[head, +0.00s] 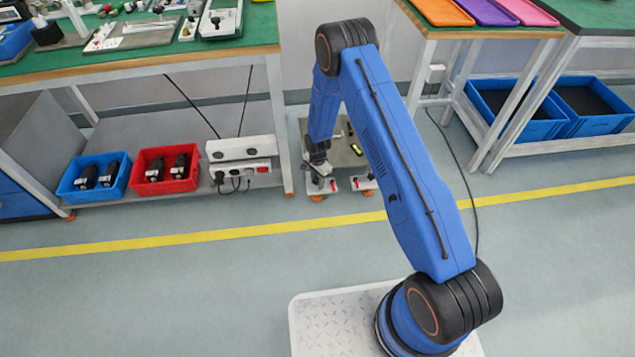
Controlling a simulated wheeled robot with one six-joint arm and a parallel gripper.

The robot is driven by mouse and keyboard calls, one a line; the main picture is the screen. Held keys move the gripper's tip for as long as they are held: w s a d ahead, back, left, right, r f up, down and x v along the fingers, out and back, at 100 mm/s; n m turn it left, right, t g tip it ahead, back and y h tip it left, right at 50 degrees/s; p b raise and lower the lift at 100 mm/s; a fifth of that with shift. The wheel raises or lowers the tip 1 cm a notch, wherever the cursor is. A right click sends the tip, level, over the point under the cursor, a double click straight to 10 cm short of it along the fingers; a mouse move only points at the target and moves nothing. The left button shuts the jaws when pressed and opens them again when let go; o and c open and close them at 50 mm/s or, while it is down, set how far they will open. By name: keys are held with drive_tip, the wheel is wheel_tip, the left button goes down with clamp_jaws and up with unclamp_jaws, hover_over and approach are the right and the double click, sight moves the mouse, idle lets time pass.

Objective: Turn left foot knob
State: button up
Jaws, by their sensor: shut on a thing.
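A low grey cart or platform (345,150) stands on the floor between the two benches. It has white foot plates with dark and red parts and orange feet at its front corners. The left foot knob (316,186) is small and partly hidden under my gripper. The right foot knob (370,176) shows on the other front corner, apart from my gripper. My gripper (321,176) points down at the left front foot and is shut on the left foot knob. The fingers and the knob are too small to see in detail.
A green-topped bench (130,65) stands at left, with a blue bin (66,190), a red bin (165,187) and a white power box (240,172) below. Another bench with blue crates (595,124) stands at right.

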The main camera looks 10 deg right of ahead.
drive_tip(key=n, duration=0.6)
drive_tip(key=shift+n, duration=0.3)
drive_tip(key=n, duration=1.2)
drive_tip(key=shift+n, duration=0.3)
drive_tip(key=n, duration=0.5)
drive_tip(key=shift+n, duration=0.3)
drive_tip(key=shift+w, duration=0.1)
drive_tip(key=o, duration=0.8)
drive_tip(key=shift+c, duration=0.2)
drive_tip(key=shift+r, duration=0.1)
wheel_tip(320, 180, up, 17)
drive_tip(key=shift+s+d+r, duration=0.15)
drive_tip(key=shift+s+d, duration=0.1)
drive_tip(key=shift+d, duration=0.05)
